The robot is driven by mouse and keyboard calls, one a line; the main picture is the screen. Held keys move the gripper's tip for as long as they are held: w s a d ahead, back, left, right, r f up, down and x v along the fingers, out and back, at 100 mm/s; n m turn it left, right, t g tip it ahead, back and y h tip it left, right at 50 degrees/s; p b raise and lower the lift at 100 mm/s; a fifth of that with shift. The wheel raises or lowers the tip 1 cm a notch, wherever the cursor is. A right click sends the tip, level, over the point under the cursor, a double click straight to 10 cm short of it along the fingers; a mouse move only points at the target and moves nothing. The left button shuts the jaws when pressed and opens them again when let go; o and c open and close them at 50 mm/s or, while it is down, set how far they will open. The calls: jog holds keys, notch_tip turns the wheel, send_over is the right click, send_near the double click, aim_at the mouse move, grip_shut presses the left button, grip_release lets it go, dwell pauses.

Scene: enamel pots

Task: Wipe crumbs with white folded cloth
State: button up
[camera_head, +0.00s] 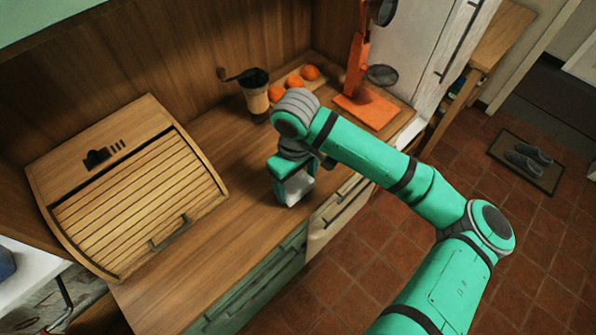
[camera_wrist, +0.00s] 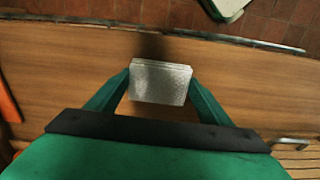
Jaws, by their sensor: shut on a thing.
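The white folded cloth (camera_wrist: 160,84) is between the two green fingers of my gripper (camera_wrist: 160,88) in the wrist view, and the fingers are shut on it from both sides. In the head view the cloth (camera_head: 297,187) hangs under my gripper (camera_head: 292,186), low over the wooden counter (camera_head: 235,225) near its front edge. I cannot tell whether the cloth touches the counter. No crumbs can be made out in either view.
A wooden roll-front bread box (camera_head: 140,200) stands at the left of the counter. A grinder (camera_head: 255,95), several oranges (camera_head: 293,82) and an orange stand (camera_head: 365,108) are at the back. Bare counter lies between the bread box and my gripper.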

jog(key=shift+r, duration=2.65)
